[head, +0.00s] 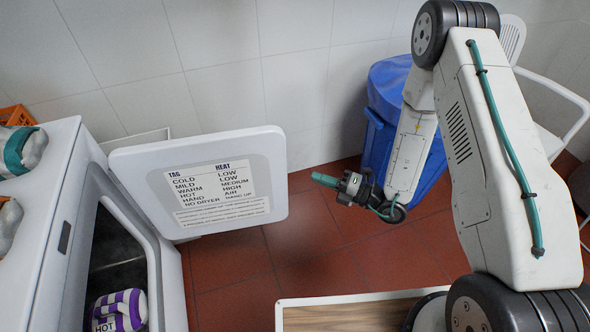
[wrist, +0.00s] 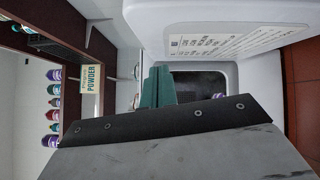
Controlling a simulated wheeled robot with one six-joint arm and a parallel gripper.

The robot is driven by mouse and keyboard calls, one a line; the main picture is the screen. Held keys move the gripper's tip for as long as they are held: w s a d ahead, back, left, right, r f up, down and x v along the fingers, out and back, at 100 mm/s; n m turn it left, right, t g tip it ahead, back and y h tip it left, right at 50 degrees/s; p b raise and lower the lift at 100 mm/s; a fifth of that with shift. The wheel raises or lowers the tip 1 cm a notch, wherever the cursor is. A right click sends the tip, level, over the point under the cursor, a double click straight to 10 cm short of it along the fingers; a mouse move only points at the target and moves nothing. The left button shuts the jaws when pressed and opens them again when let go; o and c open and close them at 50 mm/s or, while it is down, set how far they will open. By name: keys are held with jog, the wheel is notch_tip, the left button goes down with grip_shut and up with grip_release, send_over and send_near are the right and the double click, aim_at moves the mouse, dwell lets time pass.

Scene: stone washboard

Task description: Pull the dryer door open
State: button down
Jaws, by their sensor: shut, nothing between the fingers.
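The white dryer door (head: 140,160) stands swung wide open from the dryer (head: 75,160), with a printed heat chart on the face that shows. In the wrist view the teal fingers (wrist: 157,87) are together, in front of the dryer opening (wrist: 205,82), with the door (wrist: 190,15) at the upper right.
A blue bin (head: 385,100) stands behind my arm, with a white chair (head: 550,95) at the right. A wooden surface (head: 350,315) is at the bottom. Red floor tiles (head: 300,245) are clear between. The wrist view shows a shelf with several bottles and a POWDER box (wrist: 91,78).

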notch_tip(320, 180, down, 6)
jog(key=d+m+t+h, duration=0.2)
jog(key=m, duration=0.2)
send_near(284, 164)
jog(key=a, duration=0.4)
jog(key=shift+w+a, duration=0.25)
jog(key=shift+w, duration=0.55)
jog(key=shift+w+a, duration=0.2)
jog(key=shift+w, duration=0.6)
jog(key=shift+w, duration=0.1)
